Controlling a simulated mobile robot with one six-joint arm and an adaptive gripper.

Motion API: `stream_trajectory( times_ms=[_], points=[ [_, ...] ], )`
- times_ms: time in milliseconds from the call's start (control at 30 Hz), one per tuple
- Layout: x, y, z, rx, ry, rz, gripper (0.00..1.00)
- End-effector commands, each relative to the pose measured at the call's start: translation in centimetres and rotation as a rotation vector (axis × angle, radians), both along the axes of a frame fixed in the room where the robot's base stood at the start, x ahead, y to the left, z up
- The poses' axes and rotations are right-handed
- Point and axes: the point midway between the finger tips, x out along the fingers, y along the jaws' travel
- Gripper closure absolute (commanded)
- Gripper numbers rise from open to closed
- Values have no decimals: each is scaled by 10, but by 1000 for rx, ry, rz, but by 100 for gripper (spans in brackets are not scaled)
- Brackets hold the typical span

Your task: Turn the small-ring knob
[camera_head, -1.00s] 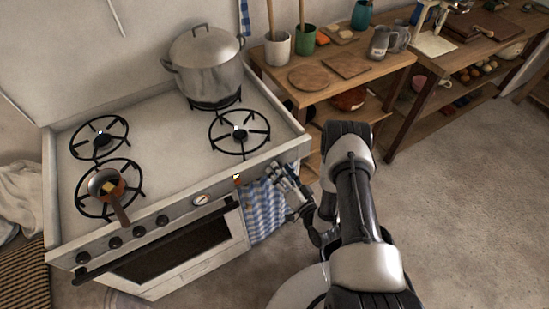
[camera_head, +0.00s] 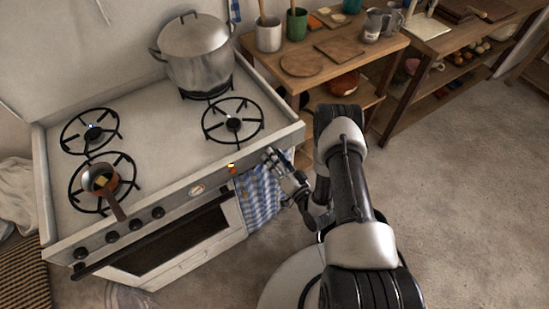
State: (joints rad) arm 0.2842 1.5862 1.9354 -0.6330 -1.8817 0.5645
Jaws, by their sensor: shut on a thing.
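The white stove (camera_head: 150,117) stands at the left, with several dark knobs (camera_head: 135,224) in a row on the left part of its front panel. My gripper (camera_head: 273,157) is at the right end of that panel, just above the checked towel. It is shut on what seems to be the small-ring knob there. My fingers hide that knob, so its turn angle cannot be read. An orange-red light (camera_head: 231,168) shows on the panel left of my gripper, and a round dial (camera_head: 197,190) is further left.
A blue checked towel (camera_head: 260,200) hangs on the stove front below my gripper. A large lidded pot (camera_head: 196,55) stands on the back right ring, and a small copper pan (camera_head: 101,180) on the front left ring. A wooden table (camera_head: 355,58) stands at the right.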

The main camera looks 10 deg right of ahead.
Motion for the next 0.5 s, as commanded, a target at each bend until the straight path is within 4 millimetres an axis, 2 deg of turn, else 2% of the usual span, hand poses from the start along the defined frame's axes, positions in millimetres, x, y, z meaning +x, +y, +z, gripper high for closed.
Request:
stream_trajectory(
  times_ms=[133,500],
  points=[
    [0,0,0,-1,-2,0,92],
    [1,0,1,-69,-24,0,92]
  ],
)
